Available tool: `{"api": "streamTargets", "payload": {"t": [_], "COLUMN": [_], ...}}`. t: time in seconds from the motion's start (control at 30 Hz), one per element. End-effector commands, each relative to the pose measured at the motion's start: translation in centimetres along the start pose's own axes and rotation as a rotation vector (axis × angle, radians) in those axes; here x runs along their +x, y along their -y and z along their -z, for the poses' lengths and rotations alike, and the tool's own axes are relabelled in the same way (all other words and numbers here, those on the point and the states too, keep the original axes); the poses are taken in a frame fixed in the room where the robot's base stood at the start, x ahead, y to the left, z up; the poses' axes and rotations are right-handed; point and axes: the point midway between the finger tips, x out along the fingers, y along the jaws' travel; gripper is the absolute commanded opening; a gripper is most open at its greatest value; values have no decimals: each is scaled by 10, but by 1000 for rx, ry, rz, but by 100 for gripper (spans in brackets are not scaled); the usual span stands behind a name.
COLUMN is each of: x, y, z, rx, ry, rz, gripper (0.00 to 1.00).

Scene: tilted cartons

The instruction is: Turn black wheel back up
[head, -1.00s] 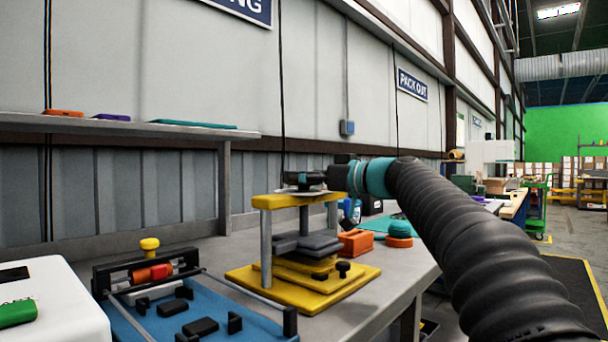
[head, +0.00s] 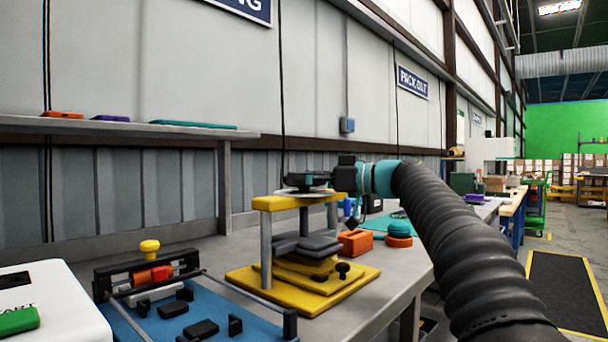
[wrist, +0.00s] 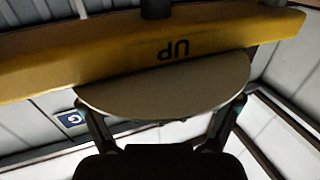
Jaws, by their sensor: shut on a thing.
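The yellow press (head: 300,201) stands on the bench, with grey blocks (head: 305,244) under its top beam. A short black stem (wrist: 155,8) shows at the top. My gripper partly hides the wheel in the head view.
A blue fixture (head: 190,318) with a red-and-black clamp stands at the front left. An orange block (head: 354,242) and a teal-and-orange round piece (head: 399,232) lie right of the press. A shelf (head: 120,127) runs along the wall at the left.

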Motion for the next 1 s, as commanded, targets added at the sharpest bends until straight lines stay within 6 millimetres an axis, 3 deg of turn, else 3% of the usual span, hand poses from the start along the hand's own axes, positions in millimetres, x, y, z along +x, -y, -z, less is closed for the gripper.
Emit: {"api": "streamTargets", "payload": {"t": [0.43, 0.47, 0.5, 0.87, 1.0], "x": [-1, -1, -1, -2, -13], "y": [0, 0, 0, 0, -1], "z": [1, 1, 1, 1, 1], "rx": [-2, -2, -2, -1, -2], "ry": [-3, -3, -3, -2, -1], "rz": [46, 46, 46, 46, 45], "gripper": [53, 93, 100, 100, 100]}}
